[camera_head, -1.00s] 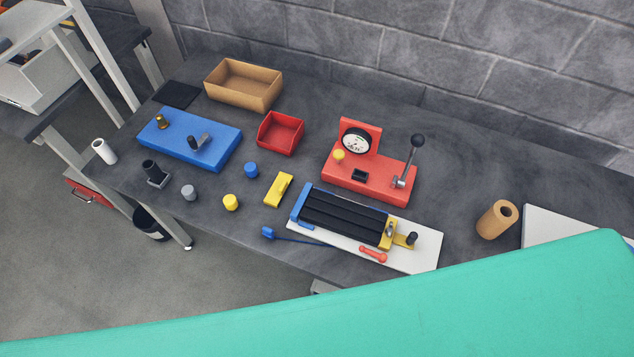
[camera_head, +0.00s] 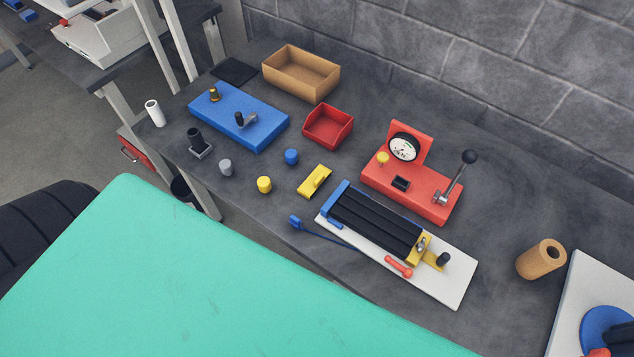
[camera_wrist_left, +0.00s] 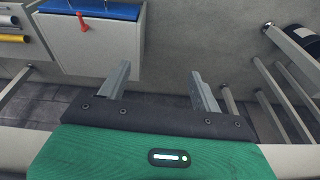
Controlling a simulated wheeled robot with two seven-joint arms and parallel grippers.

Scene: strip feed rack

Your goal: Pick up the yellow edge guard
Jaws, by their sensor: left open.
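The yellow edge guard (camera_head: 314,181) lies on the dark bench top in the head view, between a red bin and a white board. It is a short yellow block with a raised part on top. My left gripper (camera_wrist_left: 160,88) shows only in the left wrist view, with its two fingers wide apart and nothing between them. It is away from the edge guard, which I cannot make out in that view. My right gripper is not in view.
A yellow cap (camera_head: 264,185) and blue cap (camera_head: 291,157) stand left of the guard. The red bin (camera_head: 328,126) is behind it. The white board (camera_head: 456,291) with a black-railed rack is to its right. My green body part covers the foreground.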

